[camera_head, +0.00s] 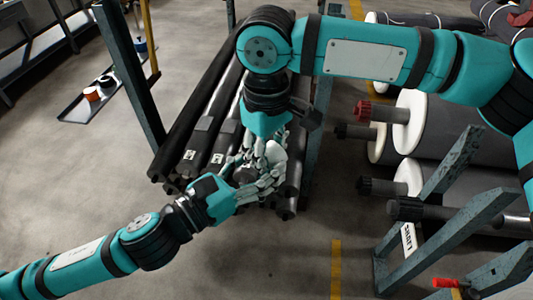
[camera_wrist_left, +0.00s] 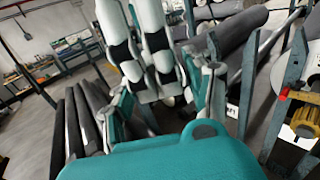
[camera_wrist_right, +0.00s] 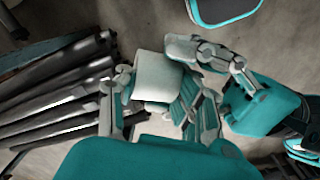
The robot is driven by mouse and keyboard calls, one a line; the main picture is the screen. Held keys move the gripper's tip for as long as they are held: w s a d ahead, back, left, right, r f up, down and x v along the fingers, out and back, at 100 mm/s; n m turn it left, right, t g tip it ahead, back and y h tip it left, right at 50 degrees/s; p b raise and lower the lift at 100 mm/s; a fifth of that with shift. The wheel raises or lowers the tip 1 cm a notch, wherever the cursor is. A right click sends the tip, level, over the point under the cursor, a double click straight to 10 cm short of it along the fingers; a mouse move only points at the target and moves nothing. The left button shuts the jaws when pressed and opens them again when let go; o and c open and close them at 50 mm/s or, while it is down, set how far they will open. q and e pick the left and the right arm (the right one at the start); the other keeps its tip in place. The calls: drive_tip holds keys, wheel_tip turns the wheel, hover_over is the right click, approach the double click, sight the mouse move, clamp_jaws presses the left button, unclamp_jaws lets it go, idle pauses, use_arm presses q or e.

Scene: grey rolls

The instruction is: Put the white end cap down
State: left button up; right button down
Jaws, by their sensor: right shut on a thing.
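The white end cap (camera_wrist_right: 157,78) is a pale, short cylinder held between the fingers of my right gripper (camera_wrist_right: 160,108) in the right wrist view. In the head view the cap (camera_head: 278,149) shows as a small white patch among the fingers, partly hidden. My right gripper (camera_head: 268,152) points down over the dark rolls. My left gripper (camera_head: 250,183) comes in from the lower left, right beside it. The left fingers look spread and reach close to the cap; whether they touch it is unclear. The fingers of both grippers overlap in the left wrist view.
A bundle of long dark rolls (camera_head: 207,125) lies under the grippers. A blue-grey post (camera_head: 130,75) stands to the left, with a floor tray (camera_head: 75,113) beyond. Large grey rolls with white ends (camera_head: 408,122) and a metal rack (camera_head: 455,225) stand at right.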

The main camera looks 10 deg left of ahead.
use_arm(q)
drive_tip(key=shift+o, duration=1.4)
